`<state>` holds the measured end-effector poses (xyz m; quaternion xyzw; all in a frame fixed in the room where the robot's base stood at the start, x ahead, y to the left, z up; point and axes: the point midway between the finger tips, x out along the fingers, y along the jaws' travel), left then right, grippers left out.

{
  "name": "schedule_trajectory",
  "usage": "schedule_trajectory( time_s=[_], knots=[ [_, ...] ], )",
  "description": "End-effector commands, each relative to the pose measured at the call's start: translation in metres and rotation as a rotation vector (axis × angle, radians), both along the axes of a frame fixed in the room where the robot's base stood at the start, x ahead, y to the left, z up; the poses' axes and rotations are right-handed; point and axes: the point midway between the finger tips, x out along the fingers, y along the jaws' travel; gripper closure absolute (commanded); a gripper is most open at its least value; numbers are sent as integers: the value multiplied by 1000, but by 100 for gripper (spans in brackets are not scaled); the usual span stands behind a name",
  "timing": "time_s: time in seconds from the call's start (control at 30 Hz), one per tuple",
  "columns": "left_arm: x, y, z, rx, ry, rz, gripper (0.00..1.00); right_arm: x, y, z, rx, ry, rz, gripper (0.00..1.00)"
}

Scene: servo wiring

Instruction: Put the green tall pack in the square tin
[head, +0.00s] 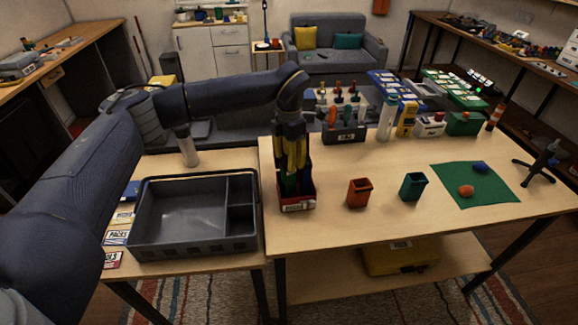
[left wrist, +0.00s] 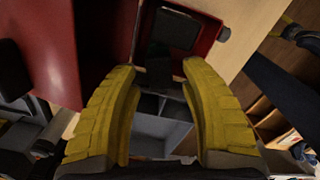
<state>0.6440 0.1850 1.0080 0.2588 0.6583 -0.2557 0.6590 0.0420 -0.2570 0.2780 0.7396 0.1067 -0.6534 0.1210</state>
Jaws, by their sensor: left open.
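My left gripper (head: 292,165) points down over a red open-topped box (head: 298,206) with a white label, near the left edge of the main table. In the left wrist view its yellow fingers (left wrist: 160,75) are apart, with red box walls (left wrist: 50,45) and a dark object (left wrist: 172,30) beyond the tips. Something green (head: 289,184) shows at the fingers in the head view, partly hidden; I cannot tell whether it is the tall pack. A small orange-red square container (head: 359,193) and a teal one (head: 413,186) stand to the right; I cannot tell which container is the tin.
A grey divided tray (head: 180,215) sits on the left table. A tool holder (head: 344,135), boxes and bottles line the back of the main table. A green mat (head: 475,192) with an orange lump (head: 466,191) and a blue one lies at right, beside a small black stand (head: 540,165).

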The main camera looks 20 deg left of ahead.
Motion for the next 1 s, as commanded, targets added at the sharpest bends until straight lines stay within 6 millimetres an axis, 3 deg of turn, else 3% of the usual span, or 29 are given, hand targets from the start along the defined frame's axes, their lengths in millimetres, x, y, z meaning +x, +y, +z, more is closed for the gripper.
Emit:
schedule_trajectory(
  time_s=[0.2, 0.43, 0.67, 1.0],
  knots=[
    [1, 0, 41, 0, -3, 0, 55, 0, 0, 0, 0, 0, 0, 23],
    [0, 0, 69, 0, -1, 0, 55, 0, 0, 0, 0, 0, 1, 23],
    [0, 0, 81, 0, 0, 0, 55, 0, 0, 0, 0, 0, 1, 23],
    [0, 0, 82, -1, 1, 0, 55, 0, 0, 0, 0, 1, 1, 23]
  ],
)
